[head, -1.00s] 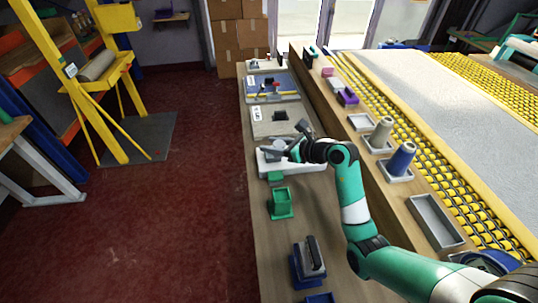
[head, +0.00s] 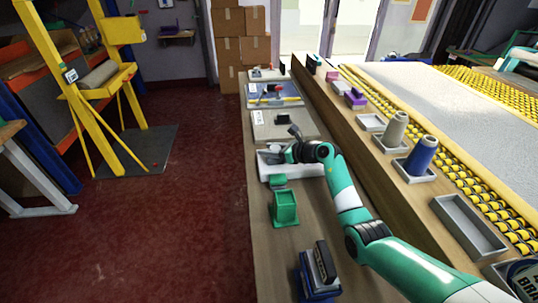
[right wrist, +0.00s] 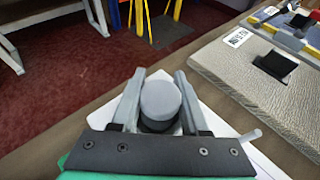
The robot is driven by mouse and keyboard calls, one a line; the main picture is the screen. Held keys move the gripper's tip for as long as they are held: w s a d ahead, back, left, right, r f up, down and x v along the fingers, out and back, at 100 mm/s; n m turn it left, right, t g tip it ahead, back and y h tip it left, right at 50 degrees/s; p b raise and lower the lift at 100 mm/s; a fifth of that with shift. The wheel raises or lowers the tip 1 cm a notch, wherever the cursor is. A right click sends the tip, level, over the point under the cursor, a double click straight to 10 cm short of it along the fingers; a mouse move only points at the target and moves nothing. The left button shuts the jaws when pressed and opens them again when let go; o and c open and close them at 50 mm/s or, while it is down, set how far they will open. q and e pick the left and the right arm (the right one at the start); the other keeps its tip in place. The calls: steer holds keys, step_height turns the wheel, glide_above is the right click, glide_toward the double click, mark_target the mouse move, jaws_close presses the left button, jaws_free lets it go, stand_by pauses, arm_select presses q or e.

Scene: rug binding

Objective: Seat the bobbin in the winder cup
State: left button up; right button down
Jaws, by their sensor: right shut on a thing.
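In the right wrist view, a light grey round-topped piece, which looks like the bobbin (right wrist: 161,99), stands between the fingers of my right gripper (right wrist: 160,76). The fingers lie along its two sides, shut on it. A dark ring shows just under it; I cannot tell whether this is the winder cup or part of the bobbin. The white winder base (right wrist: 222,128) lies below, and the winder (head: 312,170) also shows in the head view. There, my right gripper (head: 271,157) is over the winder and hides most of its middle. My left gripper is not in view.
A green open box (head: 285,208) and a dark blue holder (head: 319,276) stand nearer on the bench. A beige pad with a black block (head: 282,119) lies behind the winder. Grey and blue thread cones (head: 421,156) stand on the raised ledge at right.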

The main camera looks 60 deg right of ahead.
steer(key=shift+c, duration=2)
jaws_free()
steer(key=shift+s+r+p, duration=0.2)
steer(key=shift+r+p, duration=0.1)
steer(key=shift+p, duration=0.05)
steer(key=p+v, duration=0.5)
steer(key=v, duration=0.5)
steer(key=shift+s+r, duration=0.15)
steer(key=shift+s+a+p, duration=0.15)
steer(key=shift+s+p, duration=0.15)
steer(key=shift+s, duration=0.25)
